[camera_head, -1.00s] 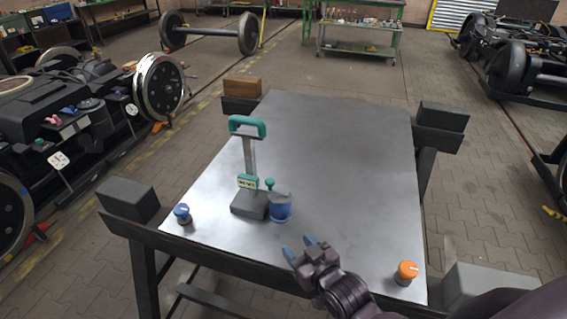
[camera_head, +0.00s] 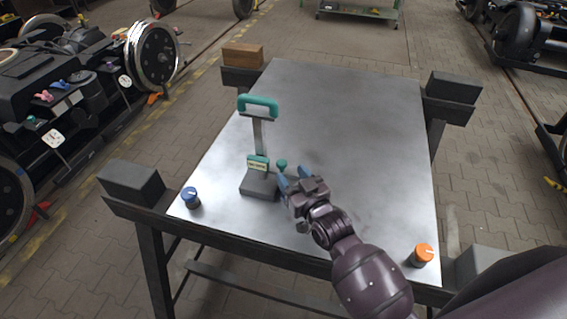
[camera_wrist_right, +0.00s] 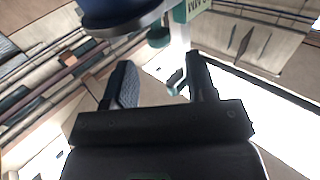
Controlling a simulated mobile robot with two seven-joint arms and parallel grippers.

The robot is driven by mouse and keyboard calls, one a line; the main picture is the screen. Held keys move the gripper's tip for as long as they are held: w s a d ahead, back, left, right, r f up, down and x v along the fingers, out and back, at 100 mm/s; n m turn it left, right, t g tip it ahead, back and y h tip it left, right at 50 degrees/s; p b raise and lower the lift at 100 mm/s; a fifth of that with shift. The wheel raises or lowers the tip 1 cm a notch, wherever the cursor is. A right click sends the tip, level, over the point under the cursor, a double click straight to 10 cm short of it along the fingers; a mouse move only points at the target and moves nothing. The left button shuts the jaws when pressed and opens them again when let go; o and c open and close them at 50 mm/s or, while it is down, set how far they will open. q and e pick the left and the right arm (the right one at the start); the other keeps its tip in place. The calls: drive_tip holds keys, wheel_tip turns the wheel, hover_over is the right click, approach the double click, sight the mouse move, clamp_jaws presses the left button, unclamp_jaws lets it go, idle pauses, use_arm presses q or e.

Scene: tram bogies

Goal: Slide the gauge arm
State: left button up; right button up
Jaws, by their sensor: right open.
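The gauge stands upright on the metal table (camera_head: 340,120), with a dark base (camera_head: 258,186), a grey column (camera_head: 258,137) and a teal handle (camera_head: 258,103) on top. A teal, labelled gauge arm (camera_head: 258,163) sits low on the column, with a teal knob (camera_head: 282,164) at its right. My right gripper (camera_head: 293,178) is open and empty, just below the knob in the head view and hiding the blue cup there. In the right wrist view the cup (camera_wrist_right: 115,12) and knob (camera_wrist_right: 158,38) show beyond the open fingers (camera_wrist_right: 160,75). My left gripper is out of view.
A blue-capped knob (camera_head: 190,197) stands at the table's front left, and an orange-capped one (camera_head: 422,254) at the front right. A wooden block (camera_head: 243,55) sits at the back left. The table's right and back are clear.

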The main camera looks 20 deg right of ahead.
sight(284, 165)
drive_tip(key=shift+w+a, duration=0.25)
drive_tip(key=shift+w, duration=1)
drive_tip(key=shift+w+a, duration=0.2)
drive_tip(key=shift+w, duration=1.05)
clamp_jaws()
